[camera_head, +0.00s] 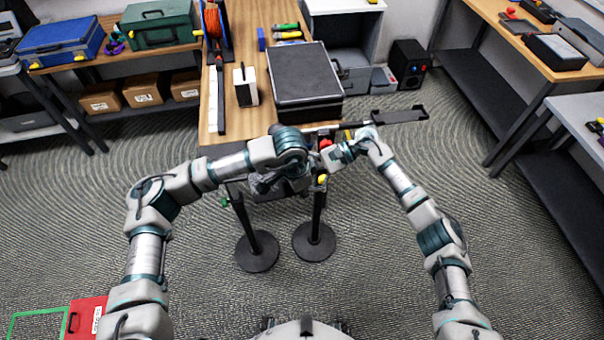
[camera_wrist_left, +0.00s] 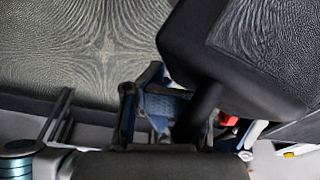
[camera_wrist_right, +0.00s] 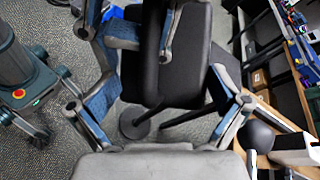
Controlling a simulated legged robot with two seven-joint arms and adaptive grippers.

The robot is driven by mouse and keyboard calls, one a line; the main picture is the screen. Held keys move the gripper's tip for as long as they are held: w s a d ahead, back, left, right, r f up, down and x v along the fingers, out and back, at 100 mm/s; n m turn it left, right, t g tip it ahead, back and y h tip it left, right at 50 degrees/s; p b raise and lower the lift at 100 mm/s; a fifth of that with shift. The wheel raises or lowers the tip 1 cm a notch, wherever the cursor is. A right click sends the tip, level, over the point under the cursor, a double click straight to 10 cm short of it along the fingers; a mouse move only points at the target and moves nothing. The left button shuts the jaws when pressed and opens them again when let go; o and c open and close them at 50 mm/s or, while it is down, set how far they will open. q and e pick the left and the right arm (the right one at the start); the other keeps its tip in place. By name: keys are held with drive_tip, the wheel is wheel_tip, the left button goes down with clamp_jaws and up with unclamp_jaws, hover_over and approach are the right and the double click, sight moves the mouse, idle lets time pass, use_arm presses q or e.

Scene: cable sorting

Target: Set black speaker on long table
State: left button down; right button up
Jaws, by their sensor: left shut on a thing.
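A black speaker (camera_head: 408,63) stands upright on the floor by the back wall, right of the long table (camera_head: 228,120). My left gripper (camera_head: 268,182) is low at the table's near end. In the left wrist view (camera_wrist_left: 195,115) it is shut around a black rod-like part (camera_wrist_left: 203,105), beside a large dark rounded block (camera_wrist_left: 235,50); I cannot tell what the block is. My right gripper (camera_head: 337,156) is beside it, partly hidden in the head view. In the right wrist view (camera_wrist_right: 165,75) its fingers are spread, with a dark rounded slab (camera_wrist_right: 180,70) between or beyond them.
On the long table are a large black case (camera_head: 303,80), a white and black box (camera_head: 245,86) and an orange cable reel (camera_head: 213,22). Two poles with round black bases (camera_head: 257,251) (camera_head: 314,242) stand below the grippers. Side tables flank the carpet.

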use_arm(q)
drive_tip(key=shift+d+r, duration=0.35)
drive_tip(key=shift+d, duration=0.05)
use_arm(e)
drive_tip(key=shift+s+a+f, duration=0.1)
drive_tip(key=shift+s+a, duration=0.05)
drive_tip(key=shift+a, duration=0.15)
drive_tip(key=shift+c, duration=1.4)
use_arm(q)
drive_tip(key=c, duration=1.3)
unclamp_jaws()
use_arm(e)
drive_tip(key=shift+c, duration=0.8)
use_arm(q)
drive_tip(key=o, duration=0.4)
use_arm(e)
clamp_jaws()
use_arm(q)
drive_tip(key=shift+o, duration=1.2)
drive_tip(key=shift+s+f, duration=0.15)
use_arm(e)
drive_tip(key=shift+r, duration=0.3)
